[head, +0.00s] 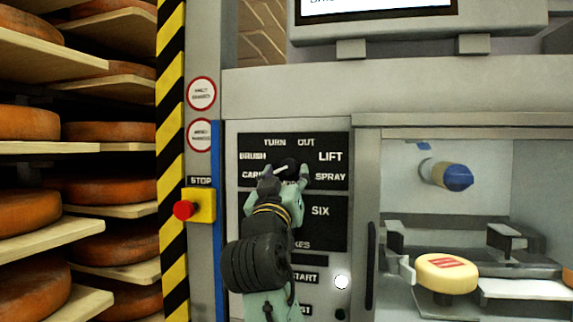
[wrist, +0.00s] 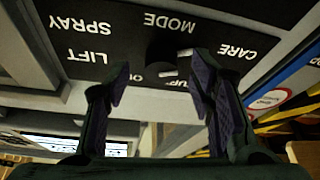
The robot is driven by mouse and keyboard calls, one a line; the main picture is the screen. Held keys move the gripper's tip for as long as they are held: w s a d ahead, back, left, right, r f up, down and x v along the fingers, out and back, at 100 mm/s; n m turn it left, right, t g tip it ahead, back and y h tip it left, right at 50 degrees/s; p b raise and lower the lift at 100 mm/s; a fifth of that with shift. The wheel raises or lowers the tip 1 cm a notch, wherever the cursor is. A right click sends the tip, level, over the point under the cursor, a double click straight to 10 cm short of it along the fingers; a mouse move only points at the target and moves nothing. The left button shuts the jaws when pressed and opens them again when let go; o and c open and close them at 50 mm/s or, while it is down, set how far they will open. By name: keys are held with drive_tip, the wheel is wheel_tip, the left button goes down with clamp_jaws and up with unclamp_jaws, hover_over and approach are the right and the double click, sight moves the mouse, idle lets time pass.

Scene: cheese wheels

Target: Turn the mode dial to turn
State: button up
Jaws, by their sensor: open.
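The black mode dial (head: 291,162) sits on a black panel (head: 340,171) with the words TURN, OUT, LIFT, SPRAY, CARE and BRUSH around it. A short white mark (head: 280,169) on the dial slants up to the right. I cannot tell surely which word it points to. My gripper (head: 282,174) is in front of the dial and hides part of it. In the wrist view the picture is upside down; my open fingers (wrist: 160,76) stand on either side of the dial (wrist: 164,52). I cannot tell whether they touch it.
A red stop button (head: 184,210) on a yellow box is left of the panel, beside a striped post (head: 171,130). Shelves with orange cheese wheels (head: 105,191) fill the left. An open bay (head: 470,210) on the right holds a pale cheese (head: 447,273) and a blue-tipped nozzle (head: 447,174).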

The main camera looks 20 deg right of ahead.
drive_tip(key=shift+x, duration=0.95)
drive_tip(key=shift+a, duration=0.1)
drive_tip(key=c, duration=1.1)
drive_tip(key=shift+c, duration=0.2)
drive_tip(key=shift+m, duration=0.4)
